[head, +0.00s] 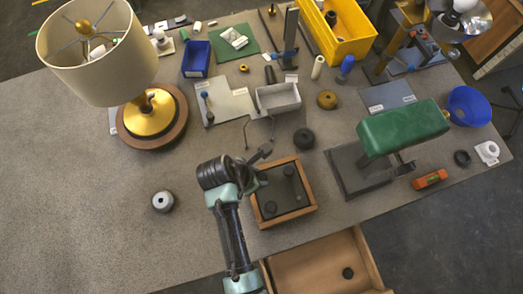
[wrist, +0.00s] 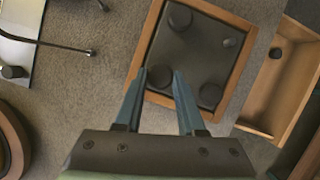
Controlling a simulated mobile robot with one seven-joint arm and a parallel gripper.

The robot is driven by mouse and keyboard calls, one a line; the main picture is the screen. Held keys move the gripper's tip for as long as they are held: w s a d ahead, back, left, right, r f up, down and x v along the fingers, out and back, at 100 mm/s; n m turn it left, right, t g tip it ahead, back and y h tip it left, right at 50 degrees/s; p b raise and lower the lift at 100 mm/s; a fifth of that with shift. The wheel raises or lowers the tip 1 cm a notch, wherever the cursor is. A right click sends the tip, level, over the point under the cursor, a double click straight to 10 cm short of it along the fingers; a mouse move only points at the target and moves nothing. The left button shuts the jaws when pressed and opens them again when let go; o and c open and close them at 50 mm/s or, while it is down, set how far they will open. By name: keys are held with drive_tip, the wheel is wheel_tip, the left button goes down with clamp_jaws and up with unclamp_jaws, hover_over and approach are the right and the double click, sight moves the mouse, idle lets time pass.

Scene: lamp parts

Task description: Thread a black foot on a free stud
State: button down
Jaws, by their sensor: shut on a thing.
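A dark square base plate (head: 283,188) lies in a wooden tray (head: 312,207); it also shows in the wrist view (wrist: 190,50). Two black feet sit on its corners, one at the upper right (head: 289,171) and one at the lower left (head: 270,207). A thin bare stud (wrist: 229,42) stands at another corner. My gripper (wrist: 160,72) is shut on a black foot (wrist: 160,79) over the remaining corner. Any stud beneath that foot is hidden, and I cannot tell whether the foot touches the plate. Another black foot (head: 347,273) lies in the open drawer (head: 318,265).
A green-shaded lamp (head: 403,128) stands right of the tray, and a cream-shaded lamp (head: 100,50) at the upper left. A black round part (head: 304,139) and a white bin (head: 278,98) lie behind the tray. A grey round part (head: 163,202) sits left, with clear table around it.

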drive_tip(key=shift+f, duration=0.75)
idle(1.2)
drive_tip(key=c, duration=1)
unclamp_jaws()
clamp_jaws()
drive_tip(key=shift+s+f, duration=0.2)
drive_tip(key=shift+f, duration=0.05)
drive_tip(key=m, duration=0.2)
drive_tip(key=m+g, duration=0.1)
drive_tip(key=shift+w+a+m+h, duration=0.1)
drive_tip(key=shift+w+m+h, duration=0.1)
drive_tip(key=shift+m+h, duration=0.15)
drive_tip(key=m+g, duration=0.1)
drive_tip(key=m, duration=0.2)
drive_tip(key=shift+g, duration=0.3)
